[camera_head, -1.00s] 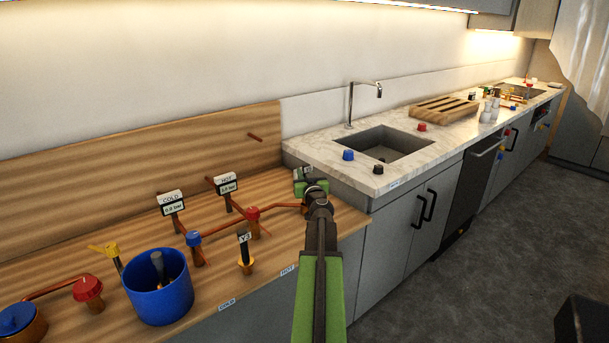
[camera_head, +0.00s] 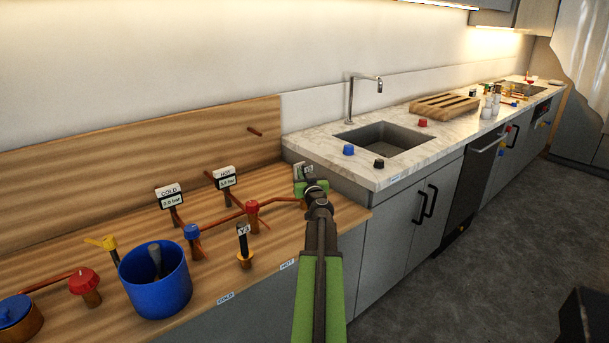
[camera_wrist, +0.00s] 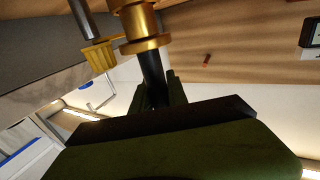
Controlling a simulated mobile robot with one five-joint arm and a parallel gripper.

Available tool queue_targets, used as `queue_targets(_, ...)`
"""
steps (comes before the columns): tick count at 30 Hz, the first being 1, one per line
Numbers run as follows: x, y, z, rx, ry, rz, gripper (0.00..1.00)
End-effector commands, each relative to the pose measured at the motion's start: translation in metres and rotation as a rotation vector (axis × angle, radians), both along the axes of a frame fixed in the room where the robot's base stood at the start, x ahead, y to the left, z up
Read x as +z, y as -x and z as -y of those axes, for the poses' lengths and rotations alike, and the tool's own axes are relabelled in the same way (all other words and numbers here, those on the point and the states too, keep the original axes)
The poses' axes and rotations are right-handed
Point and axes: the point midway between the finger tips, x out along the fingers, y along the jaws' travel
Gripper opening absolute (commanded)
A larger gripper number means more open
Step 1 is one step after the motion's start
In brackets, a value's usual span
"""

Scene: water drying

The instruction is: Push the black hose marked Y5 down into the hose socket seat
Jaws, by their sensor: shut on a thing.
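My gripper (camera_head: 309,187) is at the right end of the wooden counter, its green jaws shut on the black hose. In the wrist view the hose (camera_wrist: 152,70) stands out between the fingers (camera_wrist: 157,88), and its end meets a brass collared seat (camera_wrist: 142,30). I cannot tell how deep the hose sits in it. A small pale tag (camera_head: 308,170) shows at the jaws in the head view; its text is not readable. My gripper and arm hide the seat there.
Another tagged black hose (camera_head: 243,240) stands in a brass fitting left of my arm. A blue bucket (camera_head: 155,290), COLD gauge (camera_head: 169,197), HOT gauge (camera_head: 224,178) and copper pipes stand farther left. A yellow ribbed knob (camera_wrist: 98,55) is close beside the seat. The sink (camera_head: 385,143) lies right.

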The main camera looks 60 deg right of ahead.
Motion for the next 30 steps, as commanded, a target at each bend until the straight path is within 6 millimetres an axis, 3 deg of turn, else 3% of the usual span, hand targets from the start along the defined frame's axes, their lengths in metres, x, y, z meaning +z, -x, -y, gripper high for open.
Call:
queue_targets(26, -0.023, 0.0, 0.0, 0.0, 0.0, 0.0, 0.0)
queue_targets(27, -0.022, 0.0, 0.0, 0.0, 0.0, 0.0, 0.23)
queue_targets(30, -0.022, 0.0, 0.0, 0.0, 0.0, 0.0, 0.36)
